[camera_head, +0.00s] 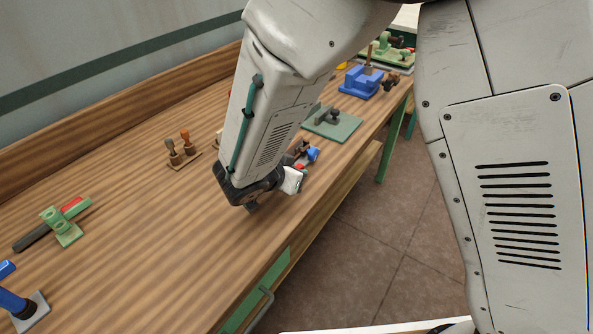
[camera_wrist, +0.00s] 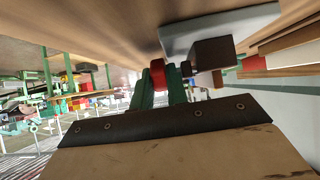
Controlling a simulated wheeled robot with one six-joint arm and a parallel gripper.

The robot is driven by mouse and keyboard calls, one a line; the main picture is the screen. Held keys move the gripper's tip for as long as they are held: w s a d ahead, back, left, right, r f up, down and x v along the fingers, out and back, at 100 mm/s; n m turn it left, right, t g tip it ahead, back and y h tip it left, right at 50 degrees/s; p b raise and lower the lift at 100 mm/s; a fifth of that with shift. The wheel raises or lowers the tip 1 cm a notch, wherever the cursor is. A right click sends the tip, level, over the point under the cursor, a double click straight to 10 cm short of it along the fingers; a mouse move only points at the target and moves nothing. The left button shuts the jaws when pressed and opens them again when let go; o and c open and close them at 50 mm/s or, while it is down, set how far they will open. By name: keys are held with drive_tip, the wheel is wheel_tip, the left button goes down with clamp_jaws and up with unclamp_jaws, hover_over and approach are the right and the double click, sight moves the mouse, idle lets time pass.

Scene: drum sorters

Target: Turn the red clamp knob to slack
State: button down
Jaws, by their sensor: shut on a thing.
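The red clamp knob (camera_wrist: 157,74) shows in the wrist view between the tips of my gripper (camera_wrist: 161,79). The two green fingers are shut on it, and they hide its lower part. A grey plate (camera_wrist: 205,25) and a dark brown block (camera_wrist: 213,54) are close beside the knob. In the head view my forearm and wrist cover most of this spot. Only a small red patch (camera_head: 300,167), which may be the knob, shows beside my wrist near the bench's front edge. The knob's turn angle cannot be read.
The wooden bench (camera_head: 150,240) holds a green clamp with a red grip (camera_head: 72,205) at left, two knobbed handles (camera_head: 180,149), a dark green plate (camera_head: 330,124) and a blue fixture (camera_head: 363,84). A blue part (camera_head: 313,154) is close to my wrist. The bench's middle left is clear.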

drive_tip(key=shift+w+a+r, duration=0.1)
drive_tip(key=shift+a, duration=0.15)
drive_tip(key=c, duration=1.4)
unclamp_jaws()
drive_tip(key=shift+a, duration=0.1)
drive_tip(key=shift+d, duration=0.25)
drive_tip(key=v, duration=0.7)
drive_tip(key=shift+s+a+r, duration=0.15)
drive_tip(key=shift+s+a, duration=0.05)
drive_tip(key=shift+s, duration=0.1)
